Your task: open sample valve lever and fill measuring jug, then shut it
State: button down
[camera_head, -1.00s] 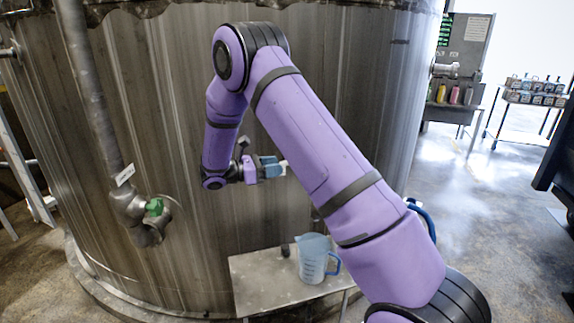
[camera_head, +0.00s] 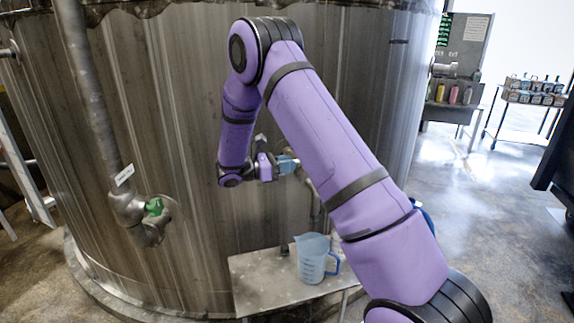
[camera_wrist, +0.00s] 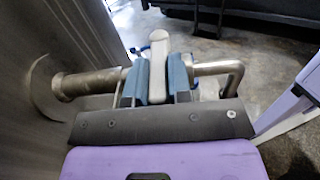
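The sample valve lever (camera_wrist: 157,58) is a pale, rounded handle on a metal pipe (camera_wrist: 90,84) that comes out of the tank wall. In the wrist view my gripper (camera_wrist: 158,82) has one blue finger on each side of the lever, with no clear gap, and looks shut on it. In the head view my gripper (camera_head: 290,165) is in front of the tank; the lever is mostly hidden there. The clear measuring jug (camera_head: 312,260) with a blue handle stands upright on a small metal table (camera_head: 260,285), below and slightly right of my gripper. Its fill level is unclear.
The big metal tank (camera_head: 180,120) fills the background. A pipe with a green-handled valve (camera_head: 154,207) is at the left. My arm covers part of the valve pipe and the space right of the jug. Shelving with bottles (camera_head: 535,90) is far right; open floor lies before it.

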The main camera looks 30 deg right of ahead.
jog(key=shift+s+t, duration=0.1)
jog(key=shift+t, duration=0.2)
jog(key=shift+s+a+n+t, duration=0.1)
jog(key=shift+s+n+t, duration=0.4)
jog(key=shift+n+t, duration=0.8)
jog(key=shift+s+d+n+t, duration=0.1)
jog(key=shift+s+n+t, duration=0.55)
jog(key=shift+t, duration=1.05)
jog(key=shift+s+a+n+t, duration=0.1)
jog(key=shift+s+n+t, duration=0.25)
jog(key=shift+n+t, duration=1)
jog(key=shift+t, duration=0.25)
jog(key=c, duration=1)
grip_release()
jog(key=shift+c, duration=0.2)
jog(key=v, duration=1)
jog(key=shift+a, duration=0.35)
